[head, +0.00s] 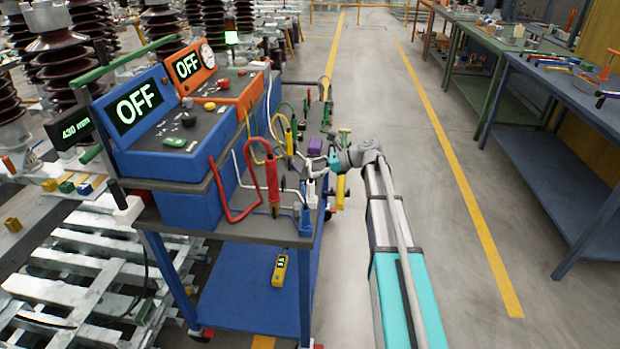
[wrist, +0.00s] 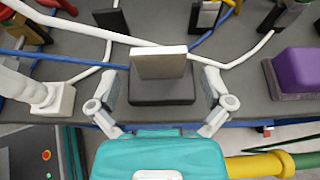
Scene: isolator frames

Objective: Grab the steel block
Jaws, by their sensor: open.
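The steel block (wrist: 160,63) is a pale, flat-faced metal piece standing upright on a dark base (wrist: 162,94) in the wrist view. My gripper (wrist: 160,86) is open, with one finger to the left and one to the right of the block and its base. Gaps show on both sides, and the fingers do not appear to grip it. In the head view my gripper (head: 328,162) is at the right edge of the cart, and I cannot make out the steel block there.
A purple block on a dark base (wrist: 300,72) stands to the right. A white clamp-like piece (wrist: 48,95) stands to the left. White and blue cables cross behind the block. The cart (head: 262,228) carries control boxes marked OFF (head: 165,140). The aisle floor (head: 450,240) is clear.

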